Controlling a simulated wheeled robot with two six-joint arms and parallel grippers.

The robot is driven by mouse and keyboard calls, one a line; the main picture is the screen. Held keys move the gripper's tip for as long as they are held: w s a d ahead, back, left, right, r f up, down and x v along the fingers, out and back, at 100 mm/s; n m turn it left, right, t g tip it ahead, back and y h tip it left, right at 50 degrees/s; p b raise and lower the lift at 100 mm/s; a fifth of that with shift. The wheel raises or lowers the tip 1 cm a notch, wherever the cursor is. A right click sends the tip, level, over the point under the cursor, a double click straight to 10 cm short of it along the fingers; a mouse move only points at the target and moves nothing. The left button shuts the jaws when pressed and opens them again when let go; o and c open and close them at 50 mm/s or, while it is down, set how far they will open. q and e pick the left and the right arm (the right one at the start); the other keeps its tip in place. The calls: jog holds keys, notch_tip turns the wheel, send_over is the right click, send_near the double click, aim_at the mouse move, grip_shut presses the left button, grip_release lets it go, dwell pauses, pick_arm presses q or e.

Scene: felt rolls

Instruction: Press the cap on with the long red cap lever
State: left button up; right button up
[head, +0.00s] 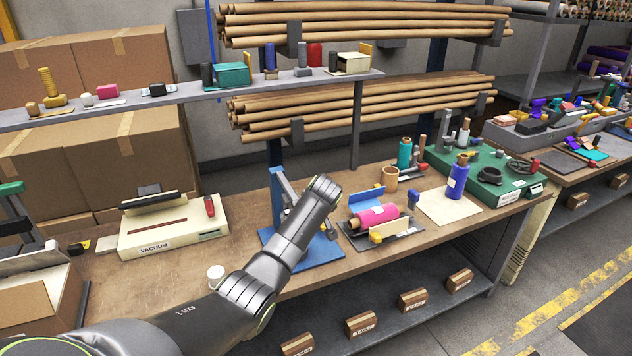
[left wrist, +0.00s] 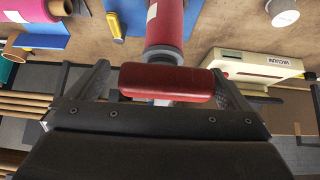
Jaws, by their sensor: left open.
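The blue cap press (head: 326,248) stands at the bench's front edge in the head view, largely hidden behind my left arm. In the left wrist view, the red lever grip (left wrist: 166,83) lies crosswise between the spread fingers of my left gripper (left wrist: 161,88). The gripper is open, with a gap at least on the grip's right side. Beyond the grip, a red roll (left wrist: 166,22) with a white label ends at a grey ring (left wrist: 163,55). I cannot tell whether that ring is the cap or how it is seated. My right gripper is not in view.
A white vacuum unit (head: 175,235) stands left of the press, and a small white round piece (head: 216,272) lies near the front edge. A tray (head: 352,237) with a pink roll (head: 375,215) is close on the right. A purple roll (head: 457,180) stands farther right.

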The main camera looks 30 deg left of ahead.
pick_arm(q)
jog(key=shift+a+r+p+v, duration=0.15)
jog(key=shift+p+v, duration=0.7)
jog(key=shift+p, duration=0.05)
jog(key=shift+a+r+p+v, duration=0.1)
jog(key=shift+p+v, duration=0.75)
jog(key=w+a+r+p+v, duration=0.1)
jog(key=v, duration=0.9)
jog(key=shift+d+r, duration=0.2)
jog(key=shift+r, duration=0.2)
jog(key=shift+w, duration=0.1)
